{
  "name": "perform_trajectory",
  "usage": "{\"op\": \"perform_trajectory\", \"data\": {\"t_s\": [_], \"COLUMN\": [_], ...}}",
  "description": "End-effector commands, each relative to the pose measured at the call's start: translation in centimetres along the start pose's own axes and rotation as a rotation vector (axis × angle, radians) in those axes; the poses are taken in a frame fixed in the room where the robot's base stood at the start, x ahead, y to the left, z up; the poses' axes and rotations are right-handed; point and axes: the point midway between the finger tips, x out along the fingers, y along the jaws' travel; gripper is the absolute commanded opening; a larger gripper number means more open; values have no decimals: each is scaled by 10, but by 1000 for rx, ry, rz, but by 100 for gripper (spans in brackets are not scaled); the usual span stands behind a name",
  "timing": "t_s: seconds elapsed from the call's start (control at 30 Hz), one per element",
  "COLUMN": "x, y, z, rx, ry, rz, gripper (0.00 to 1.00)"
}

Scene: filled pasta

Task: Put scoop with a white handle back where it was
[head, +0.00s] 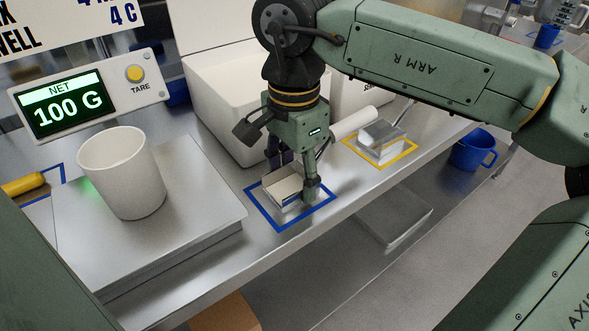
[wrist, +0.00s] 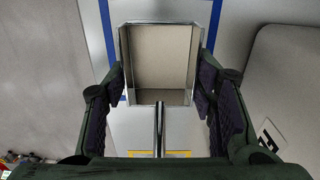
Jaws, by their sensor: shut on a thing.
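The scoop with a white handle (head: 354,122) has a square metal box (head: 283,186), pale inside, within the blue outline (head: 281,228) on the steel counter. My gripper (head: 291,178) is shut on the box, with one finger on each side wall. In the wrist view, the box (wrist: 160,62) sits between my fingers and between two blue strips. Its thin metal shaft (wrist: 160,125) runs down toward a yellow line. I cannot tell whether the box touches the counter or is just above it.
A second metal scoop (head: 381,139) lies in a yellow outline (head: 400,160) to the right. A white bin (head: 215,95) stands close behind my gripper. On the left, a white cup (head: 122,175) stands on the scale, which reads 100 G. A blue mug (head: 471,151) is at the right.

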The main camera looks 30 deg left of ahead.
Motion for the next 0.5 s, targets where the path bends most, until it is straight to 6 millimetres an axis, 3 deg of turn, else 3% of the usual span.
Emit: {"op": "perform_trajectory", "data": {"t_s": [0.33,0.37,0.5], "x": [5,5,4], "y": [0,0,0], "z": [0,0,0], "rx": [0,0,0], "ry": [0,0,0], "rz": [-1,-1,0], "gripper": [23,52,61]}}
